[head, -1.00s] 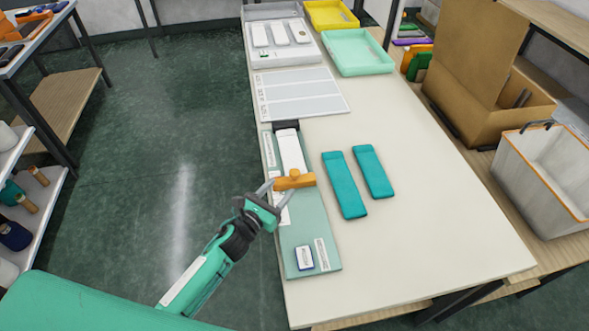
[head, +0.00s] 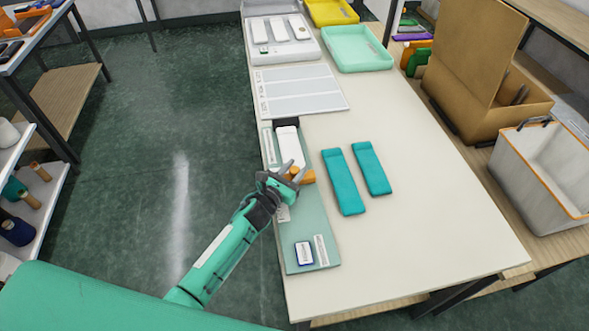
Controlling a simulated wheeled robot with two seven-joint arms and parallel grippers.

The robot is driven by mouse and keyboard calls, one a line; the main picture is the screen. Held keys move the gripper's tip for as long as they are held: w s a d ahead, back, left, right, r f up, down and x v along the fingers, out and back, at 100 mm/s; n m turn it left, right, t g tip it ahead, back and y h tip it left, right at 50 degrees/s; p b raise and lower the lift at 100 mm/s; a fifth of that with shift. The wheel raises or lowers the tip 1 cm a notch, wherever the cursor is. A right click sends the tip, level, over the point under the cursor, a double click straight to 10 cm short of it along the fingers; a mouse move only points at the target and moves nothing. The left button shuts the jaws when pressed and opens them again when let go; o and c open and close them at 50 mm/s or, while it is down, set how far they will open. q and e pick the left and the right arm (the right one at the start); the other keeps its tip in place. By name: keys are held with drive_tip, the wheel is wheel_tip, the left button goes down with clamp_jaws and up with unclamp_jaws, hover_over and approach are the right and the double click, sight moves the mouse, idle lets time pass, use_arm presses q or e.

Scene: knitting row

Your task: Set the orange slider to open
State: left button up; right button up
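The orange slider (head: 307,177) sits on the pale green board (head: 307,226) at the near end of a white bar (head: 290,148). My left gripper (head: 293,171) is at the slider, with its fingers apart and pointing away from me. The gripper covers the slider's left part, so I cannot tell whether the fingers touch it. A small white block with a blue edge (head: 304,253) lies at the board's near end. My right gripper is not in view.
Two teal pieces (head: 344,182) (head: 371,168) lie right of the board. A lined white sheet (head: 301,91), a white tray (head: 279,55), a mint tray (head: 358,48) and a yellow tray (head: 331,12) are farther back. The table's right front (head: 440,240) is clear.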

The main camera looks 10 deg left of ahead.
use_arm(q)
clamp_jaws()
drive_tip(key=s+d, duration=0.1)
drive_tip(key=s, duration=0.2)
drive_tip(key=s+d, duration=0.1)
drive_tip(key=s, duration=0.2)
drive_tip(key=s+d+b, duration=0.1)
drive_tip(key=s, duration=0.2)
drive_tip(key=shift+d, duration=0.35)
drive_tip(key=shift+o, duration=2.1)
unclamp_jaws()
drive_tip(key=shift+w, duration=0.1)
drive_tip(key=b+v, duration=0.4)
drive_tip(key=v, duration=1)
drive_tip(key=shift+o, duration=0.2)
drive_tip(key=shift+w+f, duration=0.1)
